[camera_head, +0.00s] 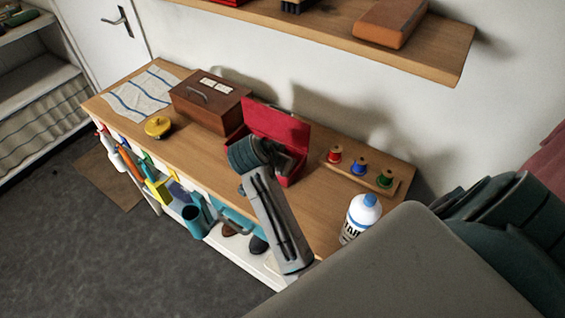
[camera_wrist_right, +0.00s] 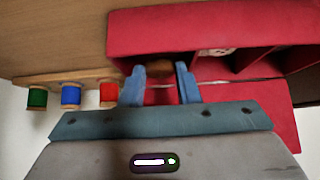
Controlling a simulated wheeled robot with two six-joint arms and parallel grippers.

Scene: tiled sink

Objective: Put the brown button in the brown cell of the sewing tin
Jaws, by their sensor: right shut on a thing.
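The red sewing tin (camera_head: 276,122) stands open on the wooden worktop, its lid raised at the back. It also shows in the right wrist view (camera_wrist_right: 150,24), with divided cells and a pale item in one cell. My right gripper (camera_wrist_right: 159,74) is shut on the brown button (camera_wrist_right: 159,68), which shows between its fingertips at the tin. I cannot tell how high the button is above the cell floor. In the head view my wrist covers much of the tin and hides the button. The brown cell cannot be made out. My left gripper is not in view.
A rack of red, blue and green thread spools (camera_head: 359,168) stands right of the tin. A white bottle (camera_head: 361,215) is near the front edge. A brown wooden box (camera_head: 209,101), a yellow round object (camera_head: 158,127) and a striped cloth (camera_head: 143,92) lie left. A shelf (camera_head: 345,35) hangs above.

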